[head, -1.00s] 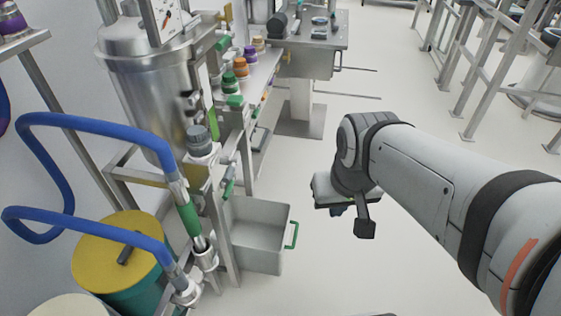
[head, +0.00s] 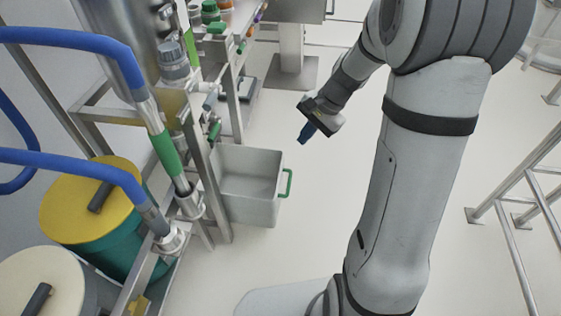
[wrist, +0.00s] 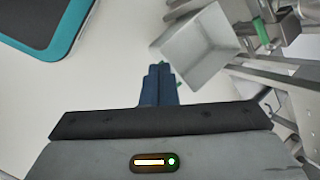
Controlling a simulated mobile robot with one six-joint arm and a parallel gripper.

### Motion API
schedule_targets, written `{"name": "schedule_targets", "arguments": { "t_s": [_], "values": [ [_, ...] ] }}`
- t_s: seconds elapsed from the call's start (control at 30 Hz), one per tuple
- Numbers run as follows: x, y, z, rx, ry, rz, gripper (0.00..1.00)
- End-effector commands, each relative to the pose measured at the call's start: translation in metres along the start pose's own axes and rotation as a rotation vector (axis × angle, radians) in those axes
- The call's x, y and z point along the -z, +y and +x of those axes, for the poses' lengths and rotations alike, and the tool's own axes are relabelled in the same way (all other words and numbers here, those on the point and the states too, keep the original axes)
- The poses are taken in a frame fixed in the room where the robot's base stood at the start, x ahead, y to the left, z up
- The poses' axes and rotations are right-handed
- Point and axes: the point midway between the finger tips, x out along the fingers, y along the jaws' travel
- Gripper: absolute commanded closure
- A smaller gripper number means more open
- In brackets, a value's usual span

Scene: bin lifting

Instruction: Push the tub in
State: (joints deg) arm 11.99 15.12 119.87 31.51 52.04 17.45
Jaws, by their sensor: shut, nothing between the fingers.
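The tub (head: 262,207) is a light grey open bin with a green handle on its right side. It stands on the floor, partly under the metal frame at the left, its right end sticking out. My gripper (head: 303,139) has dark blue fingers, shut and empty. In the head view it hangs in the air up and to the right of the tub, apart from it. In the wrist view the tub (wrist: 205,45) shows beyond the shut fingertips (wrist: 160,70), and its handle is mostly hidden there.
The metal frame (head: 215,190) with blue hoses and a steel tank stands at the left. Railings (head: 515,240) stand at the right. A teal-edged dark object (wrist: 55,25) shows in the wrist view. The floor right of the tub is clear.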

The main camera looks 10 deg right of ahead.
Motion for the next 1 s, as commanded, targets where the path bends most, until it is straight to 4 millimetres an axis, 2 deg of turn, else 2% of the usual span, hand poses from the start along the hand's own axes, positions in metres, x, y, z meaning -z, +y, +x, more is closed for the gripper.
{"name": "schedule_targets", "arguments": {
  "t_s": [0.03, 0.17, 0.3, 0.4, 0.5, 0.6, 0.7, 0.87, 1.0],
  "values": [
    [0.029, 0.006, 0.041, 0.020, -0.032, 0.089, 1.00],
    [0.086, 0.011, 0.107, 0.081, -0.103, 0.309, 1.00],
    [0.146, 0.026, 0.181, 0.145, -0.175, 0.545, 1.00],
    [0.183, 0.039, 0.229, 0.185, -0.219, 0.693, 1.00],
    [0.211, 0.052, 0.267, 0.217, -0.254, 0.814, 1.00],
    [0.229, 0.061, 0.292, 0.239, -0.277, 0.896, 1.00],
    [0.238, 0.067, 0.306, 0.251, -0.291, 0.943, 1.00],
    [0.240, 0.065, 0.320, 0.256, -0.296, 0.960, 1.00],
    [0.236, 0.057, 0.343, 0.254, -0.297, 0.958, 1.00]
  ]
}}
